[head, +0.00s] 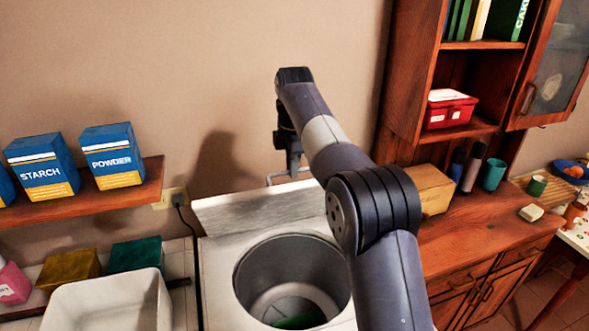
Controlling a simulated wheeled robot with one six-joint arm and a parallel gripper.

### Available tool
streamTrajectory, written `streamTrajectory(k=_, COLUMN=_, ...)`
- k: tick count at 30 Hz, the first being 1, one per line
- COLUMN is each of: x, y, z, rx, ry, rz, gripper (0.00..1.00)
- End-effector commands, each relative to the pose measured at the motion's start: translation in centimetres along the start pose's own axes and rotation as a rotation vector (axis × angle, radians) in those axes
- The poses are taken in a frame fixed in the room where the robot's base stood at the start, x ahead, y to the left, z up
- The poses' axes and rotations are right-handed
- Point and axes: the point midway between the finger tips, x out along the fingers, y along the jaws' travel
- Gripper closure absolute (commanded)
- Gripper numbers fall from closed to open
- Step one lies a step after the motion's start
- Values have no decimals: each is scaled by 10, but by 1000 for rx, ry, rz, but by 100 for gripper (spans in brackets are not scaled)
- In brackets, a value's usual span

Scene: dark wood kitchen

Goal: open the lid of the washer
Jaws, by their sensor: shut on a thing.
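The washer (216,280) is a pale top-loading machine in the lower middle of the head view. Its round grey drum (290,262) is uncovered, and something green (300,314) lies at the bottom. The lid (250,208) is a pale panel raised at the back of the opening, close to the wall. A thin metal handle (270,180) stands at the lid's top edge. My gripper (292,166) points down at this edge and is shut on the handle. The fingertips are small and dark, so the exact contact is hard to see. My arm hides the washer's right side.
A wooden shelf (118,197) with blue boxes hangs at left. A white basin (110,300) stands left of the washer. A wooden cabinet (475,245) with a box (430,190) and cups is at right. The wall (200,70) is close behind the lid.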

Motion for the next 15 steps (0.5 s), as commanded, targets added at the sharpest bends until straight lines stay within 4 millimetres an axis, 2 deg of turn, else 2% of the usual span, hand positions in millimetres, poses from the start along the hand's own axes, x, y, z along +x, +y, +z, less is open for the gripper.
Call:
streamTrajectory(k=1, x=11, y=1, z=0, rx=-1, ry=1, rz=-11, gripper=100)
streamTrajectory(k=13, x=11, y=2, z=0, rx=-1, ry=1, rz=-13, gripper=100)
streamTrajectory(k=14, x=11, y=1, z=0, rx=-1, ry=1, rz=-14, gripper=86)
streamTrajectory(k=15, x=11, y=1, z=0, rx=-1, ry=1, rz=-14, gripper=83)
